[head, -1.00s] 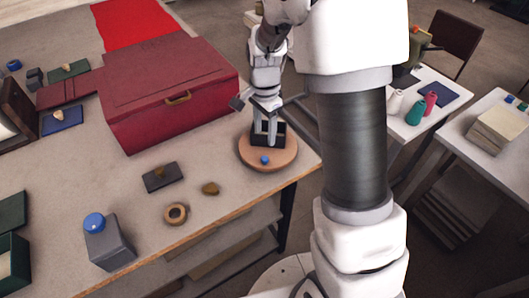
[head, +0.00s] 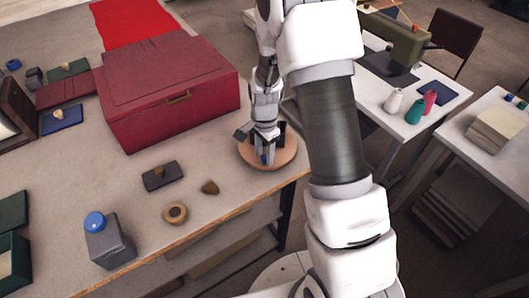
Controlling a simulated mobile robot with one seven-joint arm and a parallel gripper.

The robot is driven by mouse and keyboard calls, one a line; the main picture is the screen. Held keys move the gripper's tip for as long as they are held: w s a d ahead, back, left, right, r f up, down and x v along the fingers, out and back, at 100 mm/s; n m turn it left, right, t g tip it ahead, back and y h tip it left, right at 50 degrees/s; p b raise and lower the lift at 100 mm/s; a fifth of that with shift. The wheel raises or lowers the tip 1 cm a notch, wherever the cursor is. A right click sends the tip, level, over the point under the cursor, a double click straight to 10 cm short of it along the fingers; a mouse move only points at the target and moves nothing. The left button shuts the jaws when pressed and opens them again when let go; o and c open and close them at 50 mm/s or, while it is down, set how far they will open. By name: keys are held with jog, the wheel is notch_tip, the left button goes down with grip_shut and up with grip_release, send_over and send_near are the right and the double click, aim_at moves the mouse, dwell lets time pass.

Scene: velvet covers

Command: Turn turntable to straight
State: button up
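The turntable (head: 287,157) is a round, light-brown disc near the table's right corner, beside the red chest. A dark box-like piece stands on it, mostly hidden behind my gripper. A small blue knob on the disc shows only in part between the fingers. My gripper (head: 266,157) points down over the front part of the disc, with its fingertips around or right by the blue knob. I cannot tell whether the fingers touch the knob or are closed on it.
The large red chest (head: 165,85) stands close left of the turntable. The table edge is close in front.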

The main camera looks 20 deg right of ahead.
grip_shut()
dwell(1.2)
